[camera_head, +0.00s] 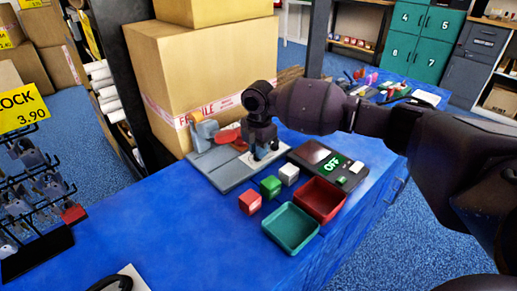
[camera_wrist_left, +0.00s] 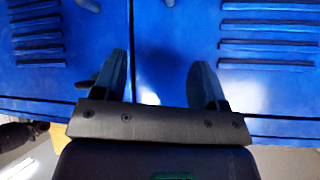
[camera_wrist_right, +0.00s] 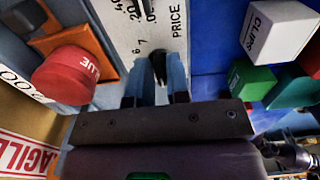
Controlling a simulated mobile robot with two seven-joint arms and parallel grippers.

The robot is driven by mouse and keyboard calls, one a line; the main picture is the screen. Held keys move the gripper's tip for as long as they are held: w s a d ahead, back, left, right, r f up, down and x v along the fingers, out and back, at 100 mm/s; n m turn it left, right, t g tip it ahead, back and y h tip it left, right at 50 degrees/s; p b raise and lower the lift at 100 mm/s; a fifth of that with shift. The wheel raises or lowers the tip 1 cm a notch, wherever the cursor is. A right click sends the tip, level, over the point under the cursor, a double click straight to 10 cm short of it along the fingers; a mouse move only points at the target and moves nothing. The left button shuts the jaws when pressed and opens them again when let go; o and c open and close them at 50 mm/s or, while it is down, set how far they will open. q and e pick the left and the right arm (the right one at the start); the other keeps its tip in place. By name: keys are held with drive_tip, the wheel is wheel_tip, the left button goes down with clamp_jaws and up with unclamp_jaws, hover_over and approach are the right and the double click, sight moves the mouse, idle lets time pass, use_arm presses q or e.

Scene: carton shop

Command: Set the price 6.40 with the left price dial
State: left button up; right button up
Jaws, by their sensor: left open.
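My right gripper (camera_head: 264,152) points down at a grey board (camera_head: 230,180) on the blue table. In the right wrist view its fingers (camera_wrist_right: 157,85) are close together around a dark dial knob (camera_wrist_right: 159,66). The knob sits on a white plate (camera_wrist_right: 120,28) marked PRICE, with digits 6 and 7 beside it and smaller decimal figures farther up. A second dark part shows at the plate's top edge. The exact setting is hidden or too small to read. My left gripper (camera_wrist_left: 160,85) is open and empty before blue panels with slots.
A red GLUE button (camera_wrist_right: 68,75) is beside the plate. A black device reading OFF (camera_head: 330,163), red (camera_head: 250,202), green (camera_head: 270,187) and white (camera_head: 289,174) blocks, and red (camera_head: 320,200) and green (camera_head: 290,229) trays are nearby. A large carton (camera_head: 200,75) stands behind.

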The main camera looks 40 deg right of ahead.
clamp_jaws()
